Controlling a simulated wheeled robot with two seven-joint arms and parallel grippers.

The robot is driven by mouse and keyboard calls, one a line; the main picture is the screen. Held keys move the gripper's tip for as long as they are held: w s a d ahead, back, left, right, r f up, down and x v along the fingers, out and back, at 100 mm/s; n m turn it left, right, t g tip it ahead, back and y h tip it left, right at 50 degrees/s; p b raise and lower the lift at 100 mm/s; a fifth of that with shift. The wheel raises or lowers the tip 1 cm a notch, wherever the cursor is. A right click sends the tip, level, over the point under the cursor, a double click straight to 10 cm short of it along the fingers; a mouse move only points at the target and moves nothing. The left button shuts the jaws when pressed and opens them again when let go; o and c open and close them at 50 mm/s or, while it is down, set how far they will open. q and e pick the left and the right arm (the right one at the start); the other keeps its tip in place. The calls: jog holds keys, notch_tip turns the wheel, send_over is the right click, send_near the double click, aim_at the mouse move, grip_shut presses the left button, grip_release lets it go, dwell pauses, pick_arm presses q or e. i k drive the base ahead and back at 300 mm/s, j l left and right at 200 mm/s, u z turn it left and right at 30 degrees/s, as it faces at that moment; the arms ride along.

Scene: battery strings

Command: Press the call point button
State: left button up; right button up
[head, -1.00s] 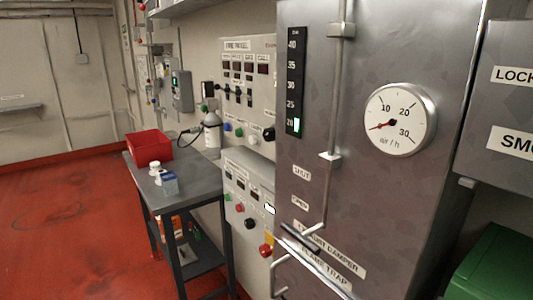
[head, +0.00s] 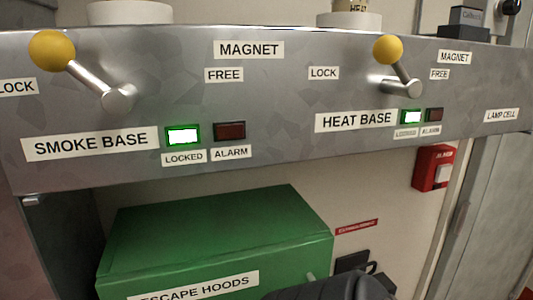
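The call point (head: 433,167) is a small red box on the pale wall at the right in the head view. It has a white square face, and its label is too small to read for certain. It sits below the right end of the grey metal panel, beside a door frame. Nothing covers it. A dark grey rounded shape at the bottom centre looks like part of my arm. No gripper fingers can be made out, and nothing is seen touching the call point.
The grey panel (head: 270,175) spans the view, with two yellow-knobbed levers (head: 52,50) and lit green LOCKED lamps (head: 184,136). A green escape hoods box (head: 220,232) stands below it. A red label (head: 357,227) and black fittings are on the wall beside it.

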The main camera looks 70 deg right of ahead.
aim_at(443, 172)
jog(key=z, duration=3.35)
